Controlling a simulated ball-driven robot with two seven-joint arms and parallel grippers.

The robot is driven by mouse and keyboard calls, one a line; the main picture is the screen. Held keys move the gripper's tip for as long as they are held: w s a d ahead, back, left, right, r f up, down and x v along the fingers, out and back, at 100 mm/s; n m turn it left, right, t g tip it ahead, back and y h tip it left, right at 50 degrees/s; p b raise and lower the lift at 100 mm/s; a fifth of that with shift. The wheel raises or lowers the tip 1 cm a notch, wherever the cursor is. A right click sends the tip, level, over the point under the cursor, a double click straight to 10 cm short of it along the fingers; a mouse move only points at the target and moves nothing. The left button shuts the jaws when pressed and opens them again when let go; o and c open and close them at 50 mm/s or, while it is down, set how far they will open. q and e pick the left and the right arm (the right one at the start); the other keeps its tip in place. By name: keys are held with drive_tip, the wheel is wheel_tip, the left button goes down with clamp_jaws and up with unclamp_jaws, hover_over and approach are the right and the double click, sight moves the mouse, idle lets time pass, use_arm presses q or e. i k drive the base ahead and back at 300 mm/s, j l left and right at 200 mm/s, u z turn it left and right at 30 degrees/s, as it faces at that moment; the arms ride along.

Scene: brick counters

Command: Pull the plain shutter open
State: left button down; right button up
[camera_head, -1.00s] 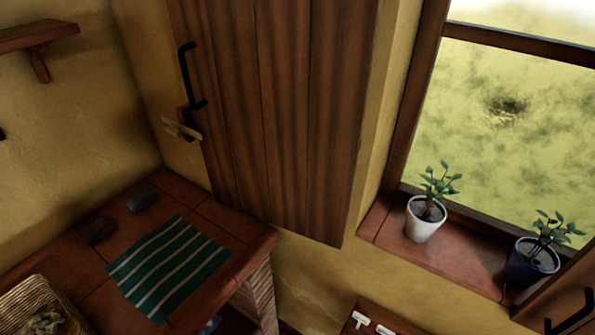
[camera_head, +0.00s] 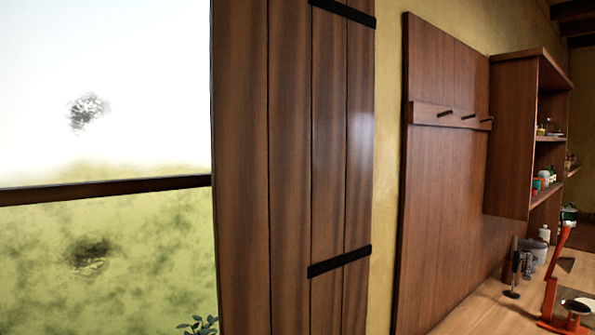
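A brown plank shutter (camera_head: 290,190) stands upright at the right side of the window (camera_head: 105,120). Two black straps cross it, an upper strap (camera_head: 343,12) and a lower strap (camera_head: 339,262). Its top and bottom run out of the picture, and no handle shows on the part in view. The plain shutter cannot be made out here: the only shutter in view bears these straps. Neither of my grippers is in view.
Right of the shutter, a tall wooden panel with a peg rail (camera_head: 450,117) stands against the yellow wall. A wall shelf (camera_head: 520,135) holds small items. Below, a wooden counter (camera_head: 470,315) carries several utensils and an orange device (camera_head: 553,290). Plant leaves (camera_head: 197,326) show at the window's bottom.

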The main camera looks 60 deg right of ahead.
sight(292, 87)
drive_tip(key=z, duration=1.9)
